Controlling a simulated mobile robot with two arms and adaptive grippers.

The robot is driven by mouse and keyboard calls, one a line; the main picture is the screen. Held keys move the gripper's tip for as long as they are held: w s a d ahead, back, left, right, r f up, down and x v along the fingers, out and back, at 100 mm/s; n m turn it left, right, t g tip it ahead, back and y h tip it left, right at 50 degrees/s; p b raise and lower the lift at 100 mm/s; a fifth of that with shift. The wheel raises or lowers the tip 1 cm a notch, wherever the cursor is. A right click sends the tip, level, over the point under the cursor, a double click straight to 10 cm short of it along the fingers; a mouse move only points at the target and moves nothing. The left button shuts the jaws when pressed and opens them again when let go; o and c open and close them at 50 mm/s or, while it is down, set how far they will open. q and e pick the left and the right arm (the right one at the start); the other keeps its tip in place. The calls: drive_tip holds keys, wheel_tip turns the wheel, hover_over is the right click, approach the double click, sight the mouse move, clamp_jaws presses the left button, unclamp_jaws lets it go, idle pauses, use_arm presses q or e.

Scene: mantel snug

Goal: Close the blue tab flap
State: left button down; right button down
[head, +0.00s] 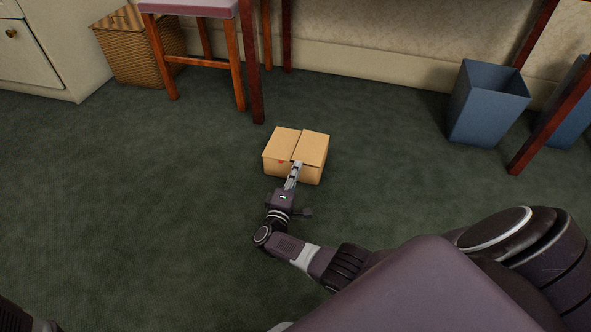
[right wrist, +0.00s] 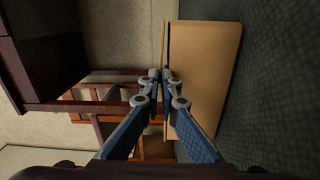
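A small tan cardboard box (head: 292,172) sits on the green carpet, and its front face also fills the right of the right wrist view (right wrist: 208,75). The left flap (head: 281,143) lies across the top, with a small red mark at its front edge. The right flap (head: 312,148) sits slightly raised, with a thin dark gap under it in the wrist view. I see no blue tab; my gripper covers part of the front edge. My right gripper (head: 295,172) is shut at the front top edge by the right flap; contact is unclear. My left gripper is out of view.
A wooden chair (head: 237,65) and a wicker basket (head: 138,50) stand behind left. A blue bin (head: 487,103) and a slanting wooden leg (head: 548,118) are at the right. The carpet (head: 130,200) around the box is clear.

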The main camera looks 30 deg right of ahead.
drive_tip(key=shift+s+a+f+n+p, duration=0.1)
drive_tip(key=shift+a+f+n+p, duration=0.05)
drive_tip(key=shift+f+n+p, duration=0.25)
drive_tip(key=c, duration=2.7)
unclamp_jaws()
drive_tip(key=shift+a, duration=0.1)
drive_tip(key=shift+o, duration=1.1)
